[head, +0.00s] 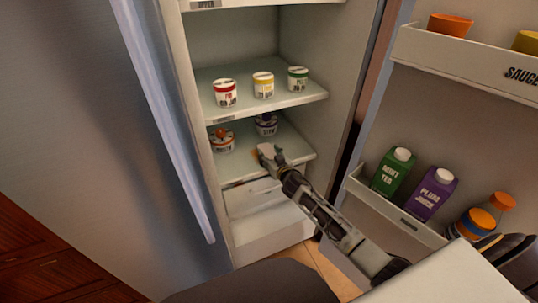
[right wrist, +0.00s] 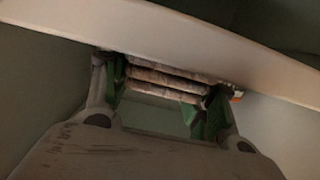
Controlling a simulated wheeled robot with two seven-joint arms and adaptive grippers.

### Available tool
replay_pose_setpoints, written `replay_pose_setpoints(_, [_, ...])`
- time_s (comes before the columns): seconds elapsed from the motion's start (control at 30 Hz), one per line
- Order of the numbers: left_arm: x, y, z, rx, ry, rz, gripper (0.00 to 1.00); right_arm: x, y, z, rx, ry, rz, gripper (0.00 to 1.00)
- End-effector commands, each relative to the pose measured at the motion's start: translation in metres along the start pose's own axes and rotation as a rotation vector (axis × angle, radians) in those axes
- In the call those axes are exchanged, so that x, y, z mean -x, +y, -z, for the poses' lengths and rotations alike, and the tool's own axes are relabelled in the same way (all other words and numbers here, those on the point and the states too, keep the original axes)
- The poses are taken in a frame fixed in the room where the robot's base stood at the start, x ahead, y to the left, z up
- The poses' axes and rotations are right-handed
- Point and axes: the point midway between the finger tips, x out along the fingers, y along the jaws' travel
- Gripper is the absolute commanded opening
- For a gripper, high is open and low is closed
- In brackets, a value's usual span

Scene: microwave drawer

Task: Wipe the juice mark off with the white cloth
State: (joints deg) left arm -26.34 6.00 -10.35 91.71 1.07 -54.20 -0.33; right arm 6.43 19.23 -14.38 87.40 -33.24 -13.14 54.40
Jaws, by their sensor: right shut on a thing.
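My right gripper (head: 268,154) reaches into the open fridge, over the lower shelf (head: 235,172). In the right wrist view the gripper (right wrist: 165,95) is shut on the folded white cloth (right wrist: 165,82), which shows as stacked pale layers between the fingers. The cloth is hard to tell from the gripper in the head view. A small tan-orange patch, likely the juice mark (head: 255,155), shows on the shelf just left of the fingertips; the gripper may hide part of it. I cannot tell whether the cloth touches the shelf. My left gripper is out of view.
Two tubs stand on the same shelf: one with an orange top (head: 222,140), one purple-labelled (head: 266,124). Three tubs (head: 263,85) stand on the shelf above (head: 300,97). The door at right holds a mint tea carton (head: 390,173) and a plum juice carton (head: 432,194).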

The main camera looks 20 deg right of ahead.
Motion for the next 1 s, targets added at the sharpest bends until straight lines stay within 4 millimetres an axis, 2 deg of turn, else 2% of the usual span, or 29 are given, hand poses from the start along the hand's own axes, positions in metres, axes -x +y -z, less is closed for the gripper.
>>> replay_pose_setpoints(0.6, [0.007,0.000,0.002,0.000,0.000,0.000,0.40,0.000,0.029,-0.002,0.001,-0.001,-0.001,0.40])
replay_pose_setpoints(1.0, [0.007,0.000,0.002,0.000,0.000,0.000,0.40,0.000,0.034,-0.004,0.001,-0.003,-0.002,0.40])
